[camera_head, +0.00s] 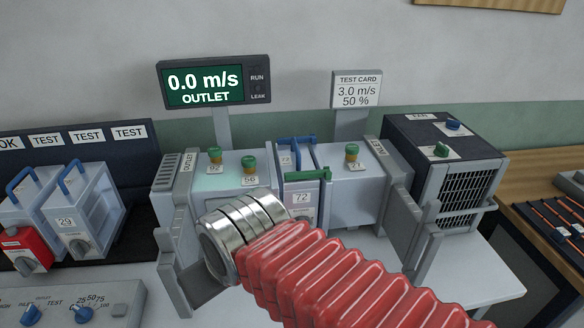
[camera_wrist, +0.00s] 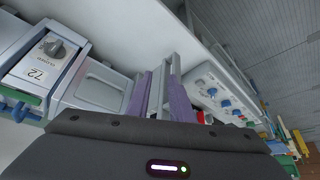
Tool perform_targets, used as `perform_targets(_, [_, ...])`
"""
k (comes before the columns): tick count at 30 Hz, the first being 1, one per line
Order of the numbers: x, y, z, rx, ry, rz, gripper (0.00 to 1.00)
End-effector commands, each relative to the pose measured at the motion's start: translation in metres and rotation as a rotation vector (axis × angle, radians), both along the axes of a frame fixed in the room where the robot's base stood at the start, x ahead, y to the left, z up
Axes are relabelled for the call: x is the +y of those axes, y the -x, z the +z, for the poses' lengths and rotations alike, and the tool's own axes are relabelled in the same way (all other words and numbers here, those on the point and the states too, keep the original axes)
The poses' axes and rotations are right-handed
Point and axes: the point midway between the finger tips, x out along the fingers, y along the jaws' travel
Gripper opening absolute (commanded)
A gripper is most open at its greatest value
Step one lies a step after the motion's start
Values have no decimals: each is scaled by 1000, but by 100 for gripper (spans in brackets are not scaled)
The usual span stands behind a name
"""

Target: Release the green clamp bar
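The green clamp bar (camera_head: 305,175) lies across the front top of the narrow module marked 72 (camera_head: 302,198), in the middle of the duct. A green end, apparently of this bar, shows at the left edge of the wrist view (camera_wrist: 24,115), beside the module marked 72 (camera_wrist: 38,72) with its dark knob. My gripper (camera_wrist: 160,95) shows two purple fingertips with a gap between them, open and with nothing seen in it. It is apart from the green bar, off to the right in the wrist view. My arm hides it in the head view.
A blue bar (camera_head: 297,139) stands behind the green one. Brass-and-green knobs (camera_head: 351,152) sit on the duct tops. A dark fan box (camera_head: 440,150) is at right. Spare modules (camera_head: 80,225) stand at left, above a control panel (camera_head: 85,300).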

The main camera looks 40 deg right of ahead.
Motion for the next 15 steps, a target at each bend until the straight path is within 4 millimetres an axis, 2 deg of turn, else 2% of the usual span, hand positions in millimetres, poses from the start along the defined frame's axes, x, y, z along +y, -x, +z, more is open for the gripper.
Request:
perform_targets(7, [-7,-9,12,22,-37,-80,20])
perform_targets(15, [-44,-45,50,104,-181,-391,20])
